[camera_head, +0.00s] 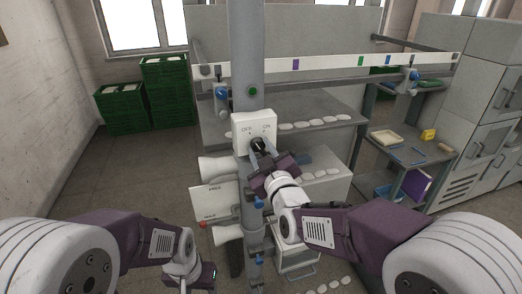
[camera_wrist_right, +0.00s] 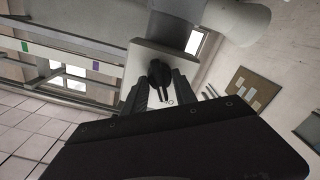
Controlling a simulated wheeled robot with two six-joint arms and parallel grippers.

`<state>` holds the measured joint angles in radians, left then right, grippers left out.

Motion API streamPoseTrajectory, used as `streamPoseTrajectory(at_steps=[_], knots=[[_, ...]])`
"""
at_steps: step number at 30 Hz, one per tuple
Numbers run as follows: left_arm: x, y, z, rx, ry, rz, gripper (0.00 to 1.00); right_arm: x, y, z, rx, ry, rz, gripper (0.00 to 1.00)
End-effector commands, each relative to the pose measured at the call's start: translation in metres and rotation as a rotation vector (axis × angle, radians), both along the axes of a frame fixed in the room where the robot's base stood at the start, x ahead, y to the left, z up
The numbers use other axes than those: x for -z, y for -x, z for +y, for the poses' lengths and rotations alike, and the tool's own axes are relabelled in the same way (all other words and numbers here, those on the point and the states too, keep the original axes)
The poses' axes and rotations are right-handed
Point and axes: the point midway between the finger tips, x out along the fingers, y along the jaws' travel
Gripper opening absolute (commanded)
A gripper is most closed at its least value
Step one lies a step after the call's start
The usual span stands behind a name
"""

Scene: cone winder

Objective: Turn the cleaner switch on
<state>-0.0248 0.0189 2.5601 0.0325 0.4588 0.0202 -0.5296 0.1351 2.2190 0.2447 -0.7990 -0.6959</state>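The cleaner switch is a white box (camera_head: 242,121) on the grey column, with OFF printed at the left and ON at the right. Its black rotary knob (camera_head: 258,144) sits low on the box face; which label it points to is hard to tell. My right gripper (camera_head: 259,151) is at the knob. In the right wrist view the black knob (camera_wrist_right: 159,74) lies between the two fingers of my right gripper (camera_wrist_right: 158,92), with gaps visible at both sides. My left gripper (camera_head: 196,277) hangs low at the bottom, away from the switch; its fingers are not clear.
A grey column (camera_head: 247,60) carries the switch. A long white rail (camera_head: 330,65) crosses behind. Green crates (camera_head: 167,85) stand at back left; a shelf cart (camera_head: 400,150) stands at right. The left floor is clear.

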Motion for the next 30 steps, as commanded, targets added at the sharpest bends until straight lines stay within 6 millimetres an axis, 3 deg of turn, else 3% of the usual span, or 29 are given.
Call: streamPoseTrajectory(at_steps=[11,30], knots=[[0.009,0.000,0.000,0.000,0.000,0.000,0.52,0.003,0.000,0.000,-0.001,-0.047,0.017,0.00],[0.077,0.000,0.000,0.000,0.000,0.000,0.52,0.005,0.000,-0.001,-0.002,-0.553,0.203,0.00]])
